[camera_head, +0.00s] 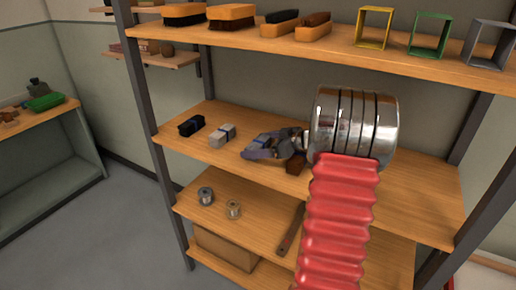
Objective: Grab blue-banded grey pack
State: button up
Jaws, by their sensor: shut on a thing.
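My gripper (262,147) is at the middle shelf, at the end of my arm, and is shut on a small pack. Grey and blue show at the jaws, which fits the blue-banded grey pack, but the jaws hide most of it. I cannot tell whether it still touches the shelf. A grey pack with a pale band (222,135) lies just left of my gripper, apart from it. A dark blue-black pack (191,125) lies further left.
A brown block (296,164) is close to the right of my gripper, partly hidden. The upper shelf (345,47) holds brushes and coloured frames above my arm. The lower shelf holds two spools (206,196) and a long tool (289,229). A grey post (150,95) stands at left.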

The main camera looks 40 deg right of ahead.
aim_at(259, 142)
jog(key=shift+r, duration=0.15)
notch_tip(259, 142, up, 10)
jog(key=shift+f, duration=0.15)
dwell(0.4)
